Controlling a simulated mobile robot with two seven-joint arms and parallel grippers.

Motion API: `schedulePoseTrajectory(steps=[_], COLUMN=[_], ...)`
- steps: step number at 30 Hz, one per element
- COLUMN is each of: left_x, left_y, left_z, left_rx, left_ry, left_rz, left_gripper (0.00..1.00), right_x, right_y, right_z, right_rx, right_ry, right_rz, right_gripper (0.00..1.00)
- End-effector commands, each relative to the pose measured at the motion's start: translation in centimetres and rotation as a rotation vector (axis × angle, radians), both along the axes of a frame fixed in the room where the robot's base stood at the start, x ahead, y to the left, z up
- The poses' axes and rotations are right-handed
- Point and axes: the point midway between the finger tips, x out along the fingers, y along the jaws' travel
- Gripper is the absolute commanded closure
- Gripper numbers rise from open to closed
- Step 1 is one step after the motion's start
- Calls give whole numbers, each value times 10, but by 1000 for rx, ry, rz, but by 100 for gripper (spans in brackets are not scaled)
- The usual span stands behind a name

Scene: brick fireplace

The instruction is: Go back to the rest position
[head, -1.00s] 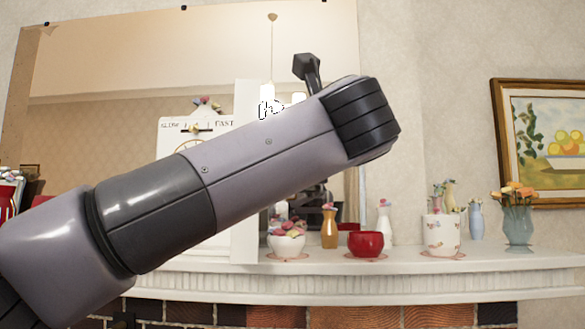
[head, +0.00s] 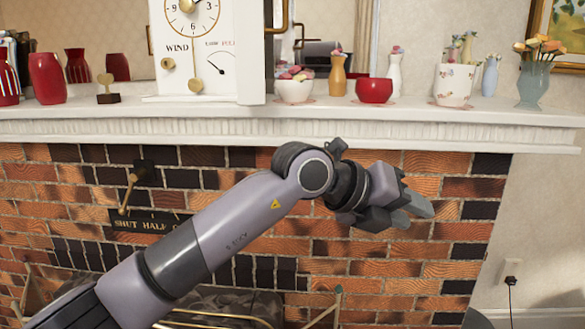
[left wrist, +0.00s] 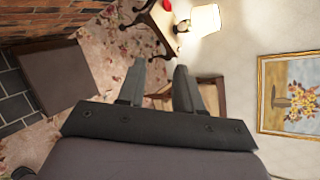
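My left arm comes in from the left of the head view and stretches in front of the brick fireplace (head: 420,265). My left gripper (head: 418,211) is below the mantel shelf (head: 330,130), in front of the bricks. In the left wrist view the two fingers of this gripper (left wrist: 158,75) stand apart with a clear gap between them and nothing held. My right gripper is in neither view.
The mantel bears a white clock (head: 195,40), red vases (head: 46,78), a red bowl (head: 374,90), a flowered pot (head: 453,85) and a blue vase with flowers (head: 534,84). The wrist view shows a lit lamp (left wrist: 205,20), a small table (left wrist: 155,30) and a framed picture (left wrist: 290,95).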

Motion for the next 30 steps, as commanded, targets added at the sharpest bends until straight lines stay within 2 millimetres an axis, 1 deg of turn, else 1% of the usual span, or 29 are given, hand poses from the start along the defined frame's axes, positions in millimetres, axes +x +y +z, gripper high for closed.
schedulePoseTrajectory(steps=[1, 3, 5, 8, 11, 14, 17, 20, 23, 24, 26, 27, 29, 30], left_x=[-10, -21, -28, -35, -36, -32, -25, -18, -14, -13, -14, -16, -21, -27], left_y=[-3, -4, -2, 6, 22, 44, 72, 103, 138, 153, 174, 189, 211, 225], left_z=[-10, -16, -20, -24, -29, -39, -54, -77, -107, -121, -144, -160, -186, -204], left_rx=[-89, -214, -325, -510, -694, -872, -1039, -1192, -1327, -1375, -1441, -1481, -1532, -1561], left_ry=[74, 159, 231, 347, 458, 565, 665, 763, 855, 891, 945, 980, 1031, 1064], left_rz=[-35, -70, -88, -91, -61, 1, 91, 208, 349, 412, 512, 582, 691, 767], left_gripper=[65, 65, 65, 65, 65, 65, 65, 65, 65, 65, 65, 65, 65, 65], right_x=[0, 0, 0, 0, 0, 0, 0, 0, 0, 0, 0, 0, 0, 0], right_y=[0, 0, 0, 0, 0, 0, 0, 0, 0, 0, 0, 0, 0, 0], right_z=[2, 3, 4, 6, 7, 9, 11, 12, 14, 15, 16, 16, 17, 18], right_rx=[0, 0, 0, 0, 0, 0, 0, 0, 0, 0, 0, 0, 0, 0], right_ry=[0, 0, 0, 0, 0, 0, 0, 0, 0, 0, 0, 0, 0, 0], right_rz=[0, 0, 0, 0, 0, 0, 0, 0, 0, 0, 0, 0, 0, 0], right_gripper=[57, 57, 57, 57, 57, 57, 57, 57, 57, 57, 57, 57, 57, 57])
